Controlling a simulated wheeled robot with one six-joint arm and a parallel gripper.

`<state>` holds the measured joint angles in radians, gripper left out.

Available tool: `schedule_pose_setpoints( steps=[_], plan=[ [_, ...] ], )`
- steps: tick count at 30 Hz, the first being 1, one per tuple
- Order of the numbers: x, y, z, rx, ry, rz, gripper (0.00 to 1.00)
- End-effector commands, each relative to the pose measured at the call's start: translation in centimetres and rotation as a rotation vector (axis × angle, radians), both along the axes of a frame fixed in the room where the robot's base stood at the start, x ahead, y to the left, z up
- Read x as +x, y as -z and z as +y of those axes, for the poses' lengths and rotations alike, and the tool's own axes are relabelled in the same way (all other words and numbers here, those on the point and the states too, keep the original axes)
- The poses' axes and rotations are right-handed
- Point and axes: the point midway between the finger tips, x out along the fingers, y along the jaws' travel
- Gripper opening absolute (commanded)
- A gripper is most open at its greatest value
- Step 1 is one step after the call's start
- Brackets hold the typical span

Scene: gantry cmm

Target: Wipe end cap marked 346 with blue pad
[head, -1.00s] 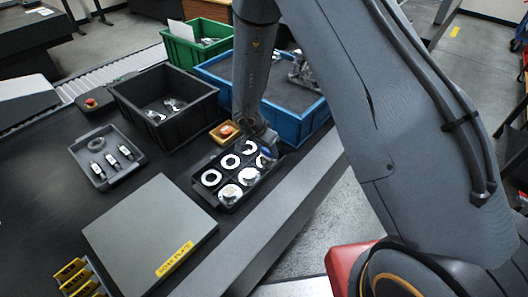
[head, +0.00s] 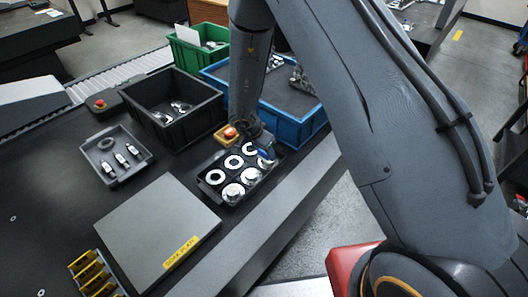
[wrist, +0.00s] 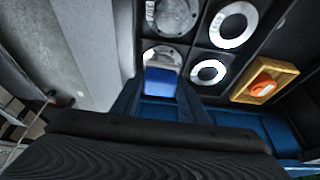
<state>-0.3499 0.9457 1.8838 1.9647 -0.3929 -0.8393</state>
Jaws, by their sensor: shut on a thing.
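A black sectioned tray (head: 208,192) holds several round metal end caps, some ring-shaped with dark centres and some solid. My gripper (wrist: 160,92) points down over the tray's right corner in the head view. It is shut on a blue pad (wrist: 160,82), which also shows in the head view (head: 264,155). In the wrist view the pad covers the near part of a shiny end cap (wrist: 160,57); I cannot tell whether they touch. A solid grey cap (wrist: 174,15) and two ring-faced caps sit beside it.
A yellow box (head: 226,134) with an orange thing stands by the tray. Behind are a black bin (head: 200,107), a blue bin (head: 290,128) and a green bin (head: 180,50). A grey plate (head: 150,235) and a small parts tray (head: 105,172) lie left.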

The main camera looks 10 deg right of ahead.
Motion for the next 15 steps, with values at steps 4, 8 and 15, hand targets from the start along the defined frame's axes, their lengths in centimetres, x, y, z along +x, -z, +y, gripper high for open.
schedule_pose_setpoints(
  steps=[4, 8, 15],
  plan=[
    [0.0, -1.4, -0.1, 0.0, 0.001, -0.001, 0.22],
    [0.0, -2.3, -0.1, 0.0, 0.0, -0.001, 0.22],
    [-0.1, -4.1, 0.0, 0.0, 0.001, 0.0, 0.22]
  ],
)
